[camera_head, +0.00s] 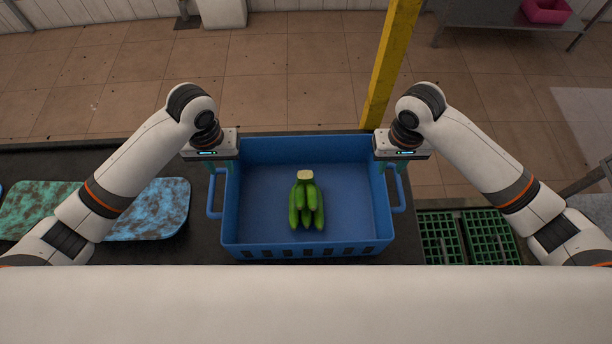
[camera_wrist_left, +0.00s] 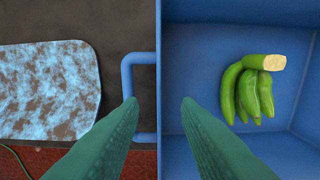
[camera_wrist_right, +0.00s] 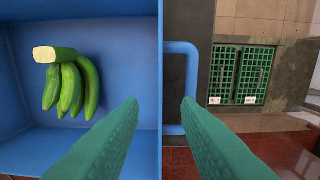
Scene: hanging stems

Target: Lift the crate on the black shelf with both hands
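The blue crate (camera_head: 262,190) sits on the black shelf (camera_head: 70,162), with a loop handle on its left and right sides. A bunch of green bananas (camera_head: 306,204) lies in its middle. My left gripper (camera_head: 224,170) is open at the crate's left wall; in the left wrist view its fingers (camera_wrist_left: 160,103) stand on either side of that wall, with gaps. My right gripper (camera_head: 386,168) is open at the right wall; in the right wrist view its fingers (camera_wrist_right: 160,103) straddle that wall the same way. The handles are beside the outer fingers.
A mottled blue mat (camera_head: 150,212) and a green one (camera_head: 38,208) lie left of the crate. Green grid crates (camera_head: 465,238) are to the right, lower down. A yellow post (camera_head: 391,62) rises behind the crate's right side.

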